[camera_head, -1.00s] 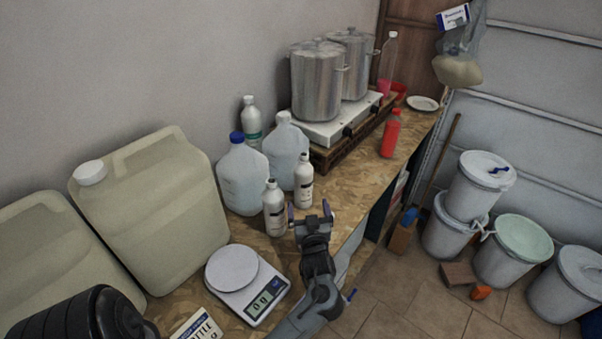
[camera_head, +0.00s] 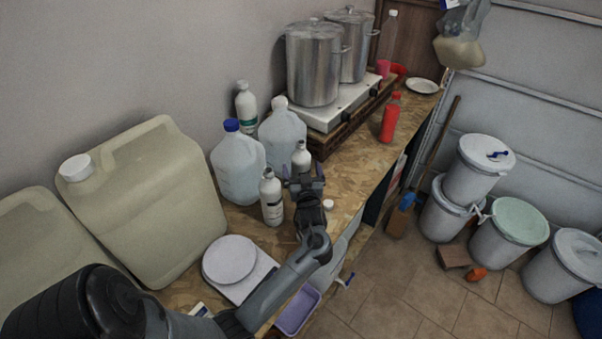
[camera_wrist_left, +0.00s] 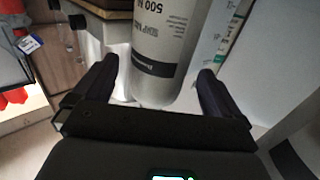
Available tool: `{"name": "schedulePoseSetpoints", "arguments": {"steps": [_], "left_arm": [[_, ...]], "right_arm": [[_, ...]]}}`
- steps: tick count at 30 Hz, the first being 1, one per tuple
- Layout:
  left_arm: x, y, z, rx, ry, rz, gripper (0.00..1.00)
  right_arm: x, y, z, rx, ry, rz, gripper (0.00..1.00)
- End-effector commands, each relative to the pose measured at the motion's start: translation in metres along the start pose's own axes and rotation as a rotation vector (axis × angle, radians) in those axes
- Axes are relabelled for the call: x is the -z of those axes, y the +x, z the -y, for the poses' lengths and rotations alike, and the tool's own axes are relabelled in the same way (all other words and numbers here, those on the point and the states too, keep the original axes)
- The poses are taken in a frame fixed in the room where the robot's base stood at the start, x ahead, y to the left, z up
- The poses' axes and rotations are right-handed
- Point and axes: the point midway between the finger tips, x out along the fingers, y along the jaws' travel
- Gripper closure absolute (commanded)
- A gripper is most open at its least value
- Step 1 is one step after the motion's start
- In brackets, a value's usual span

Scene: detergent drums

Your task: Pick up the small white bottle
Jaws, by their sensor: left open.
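Two small white bottles with dark print stand upright on the wooden worktop. The nearer small white bottle (camera_head: 271,200) is just left of my left gripper. The farther small white bottle (camera_head: 301,156) stands directly beyond my left gripper (camera_head: 304,178), which hides its lower part. In the left wrist view, a white bottle (camera_wrist_left: 168,45) marked "500 M" lies between the two open fingers of my left gripper (camera_wrist_left: 158,70). A gap shows on both sides, so the fingers are not closed on it. My right gripper is not in view.
Large jugs (camera_head: 238,170) (camera_head: 283,135) stand behind the bottles. A white scale (camera_head: 230,260) is near my left arm, and a small white cap (camera_head: 328,204) lies right of the gripper. A red bottle (camera_head: 390,120) and steel pots (camera_head: 314,70) are farther back.

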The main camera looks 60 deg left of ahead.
Motion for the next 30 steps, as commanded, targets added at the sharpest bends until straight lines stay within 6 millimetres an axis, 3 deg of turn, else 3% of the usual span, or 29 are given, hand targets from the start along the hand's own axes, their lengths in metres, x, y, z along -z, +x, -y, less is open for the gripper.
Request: {"name": "schedulePoseSetpoints", "arguments": {"steps": [6, 16, 30], "left_arm": [[0.001, 0.025, -0.001, -0.001, 0.000, -0.001, 0.01], [0.001, 0.029, -0.001, 0.000, -0.001, 0.000, 0.03], [0.001, 0.029, -0.001, -0.001, -0.001, 0.000, 0.75]], "right_arm": [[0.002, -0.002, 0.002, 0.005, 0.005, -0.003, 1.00], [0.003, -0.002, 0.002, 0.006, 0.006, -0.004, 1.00], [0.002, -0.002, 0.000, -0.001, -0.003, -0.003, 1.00]]}}
